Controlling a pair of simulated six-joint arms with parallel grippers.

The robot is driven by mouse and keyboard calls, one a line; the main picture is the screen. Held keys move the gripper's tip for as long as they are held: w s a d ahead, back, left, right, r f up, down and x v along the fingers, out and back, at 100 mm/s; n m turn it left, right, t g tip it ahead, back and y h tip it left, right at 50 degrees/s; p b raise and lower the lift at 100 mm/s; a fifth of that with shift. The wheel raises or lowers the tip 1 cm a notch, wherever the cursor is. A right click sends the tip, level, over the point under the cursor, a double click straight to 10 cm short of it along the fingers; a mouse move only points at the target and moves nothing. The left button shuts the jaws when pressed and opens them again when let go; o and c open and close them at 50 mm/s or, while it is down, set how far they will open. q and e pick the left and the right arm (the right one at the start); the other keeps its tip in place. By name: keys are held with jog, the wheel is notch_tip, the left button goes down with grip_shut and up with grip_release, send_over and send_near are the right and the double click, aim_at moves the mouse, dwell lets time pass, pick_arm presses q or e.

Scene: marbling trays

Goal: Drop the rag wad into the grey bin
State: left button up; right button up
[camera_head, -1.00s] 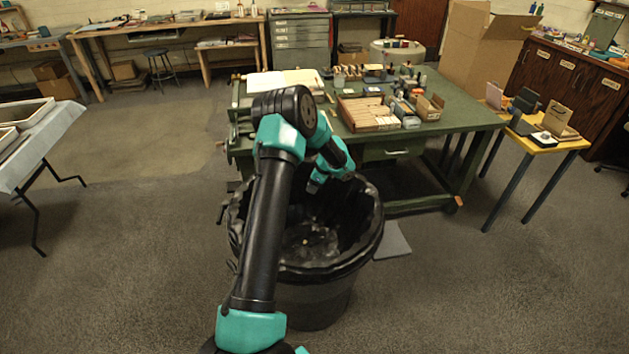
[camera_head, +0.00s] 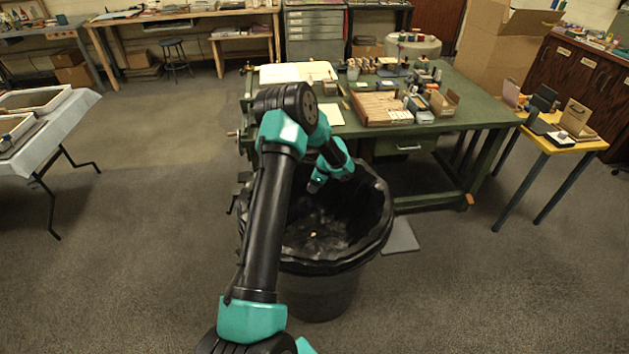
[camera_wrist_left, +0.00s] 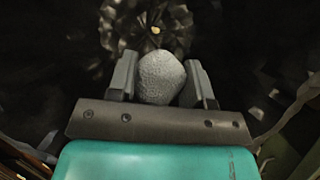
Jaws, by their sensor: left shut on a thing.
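A rounded, light grey rag wad (camera_wrist_left: 161,78) sits between the fingers of my left gripper in the left wrist view. My left gripper (camera_wrist_left: 160,80) is shut on it, one finger on each side. In the head view my left gripper (camera_head: 317,184) points down over the mouth of the large dark grey bin (camera_head: 322,292), and the wad cannot be made out there. The bin has a black liner, whose inside fills the background of the left wrist view. A small yellowish bit lies at the bottom of the bin. My right gripper is not in view.
A green workbench (camera_head: 440,128) with boxes and tools stands just behind the bin. A yellow side table (camera_head: 562,146) is at the right, and a cloth-covered table (camera_head: 62,128) with trays is at the left. A flat grey pad (camera_head: 401,237) lies on the floor beside the bin.

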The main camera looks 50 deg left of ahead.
pick_arm(q)
jog(key=shift+f, duration=1.75)
jog(key=o, duration=1)
jog(key=shift+c, duration=0.2)
jog(key=shift+r, duration=0.1)
jog(key=v, duration=1.7)
jog(key=shift+d, duration=0.15)
